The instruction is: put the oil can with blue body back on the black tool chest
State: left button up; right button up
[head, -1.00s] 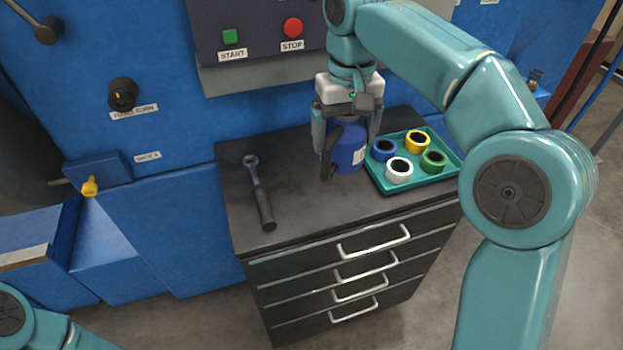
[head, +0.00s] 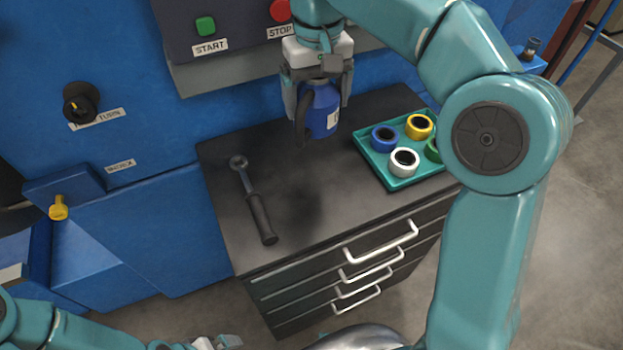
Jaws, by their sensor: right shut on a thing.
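The oil can with blue body (head: 322,110) has a white label and a dark handle on its left side. My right gripper (head: 317,92) is shut on it from above and holds it roughly upright. The can appears to hang above the black tool chest (head: 290,225), with a soft dark shadow on the top below it. The gripper hides the can's upper part. My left gripper (head: 218,342) is at the bottom edge, mostly cut off, so its jaws cannot be made out.
A wrench with a dark handle (head: 260,218) lies on the left of the chest top. A teal tray (head: 377,166) with several coloured rings sits at the right. A blue machine with START and STOP buttons stands behind. The chest top between wrench and tray is clear.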

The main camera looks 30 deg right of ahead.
aim_at(323, 118)
jog(key=f, duration=0.1)
jog(key=s+f, duration=0.1)
jog(key=f, duration=0.1)
jog(key=shift+s+d+f+b, duration=0.25)
jog(key=shift+f+b, duration=0.05)
jog(key=shift+b, duration=0.1)
jog(key=f, duration=1)
jog(key=w+f, duration=0.1)
jog(key=f, duration=0.4)
jog(key=shift+a, duration=0.1)
jog(key=shift+s+f, duration=0.15)
jog(key=shift+f, duration=0.25)
jog(key=shift+s, duration=0.15)
jog(key=shift+w+f, duration=0.2)
jog(key=o, duration=1.4)
jog(key=shift+s+r, duration=0.1)
jog(key=shift+s, duration=0.05)
